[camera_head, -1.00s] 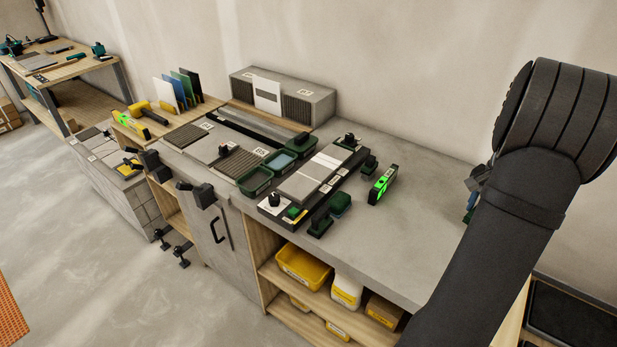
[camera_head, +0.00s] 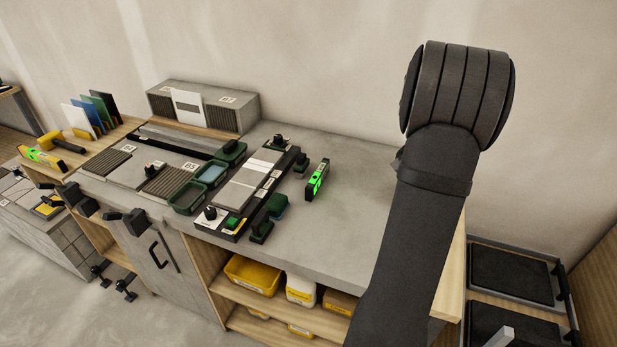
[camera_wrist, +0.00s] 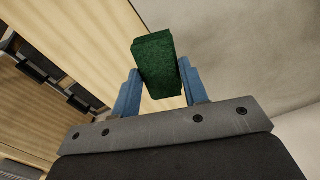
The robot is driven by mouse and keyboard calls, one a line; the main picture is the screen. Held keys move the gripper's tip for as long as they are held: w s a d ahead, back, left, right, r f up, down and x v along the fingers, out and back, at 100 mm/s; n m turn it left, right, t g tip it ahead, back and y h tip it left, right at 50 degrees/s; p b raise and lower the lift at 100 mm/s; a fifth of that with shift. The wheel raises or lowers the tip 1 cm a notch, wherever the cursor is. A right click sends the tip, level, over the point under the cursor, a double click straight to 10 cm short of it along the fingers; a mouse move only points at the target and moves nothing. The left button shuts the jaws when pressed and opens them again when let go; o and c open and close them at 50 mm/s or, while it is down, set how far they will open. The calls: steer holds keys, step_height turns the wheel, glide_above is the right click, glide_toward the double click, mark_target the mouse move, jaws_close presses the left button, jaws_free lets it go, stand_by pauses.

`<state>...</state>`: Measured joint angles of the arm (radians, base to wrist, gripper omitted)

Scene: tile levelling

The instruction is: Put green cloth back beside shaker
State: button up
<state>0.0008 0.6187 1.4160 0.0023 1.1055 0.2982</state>
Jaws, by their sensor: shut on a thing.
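In the wrist view, my gripper (camera_wrist: 161,90) is shut on the green cloth (camera_wrist: 157,60), a dark green, thick, block-like piece held between two blue fingers. It is held clear, with a wooden panel behind it on the left and a pale grey surface on the right. In the head view my gripper and the cloth are hidden behind my dark arm on the right. I cannot make out a shaker in either view.
A grey worktop (camera_head: 340,230) holds a tile jig (camera_head: 248,185), green trays (camera_head: 190,197) and a bright green level (camera_head: 317,180). The worktop right of the level is clear. A shelf below holds a yellow bin (camera_head: 252,275). Dark trays (camera_head: 510,273) stand at the lower right.

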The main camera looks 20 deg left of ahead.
steer(key=s+a+r+n, duration=0.2)
steer(key=s+a, duration=0.1)
steer(key=a, duration=1.4)
steer(key=s+a+r+n, duration=0.1)
steer(key=s+a+r, duration=0.1)
steer(key=a, duration=1.5)
steer(key=shift+f, duration=2.65)
steer(key=shift+f, duration=1.55)
steer(key=o, duration=1.3)
steer(key=shift+a, duration=0.1)
steer(key=shift+c, duration=0.3)
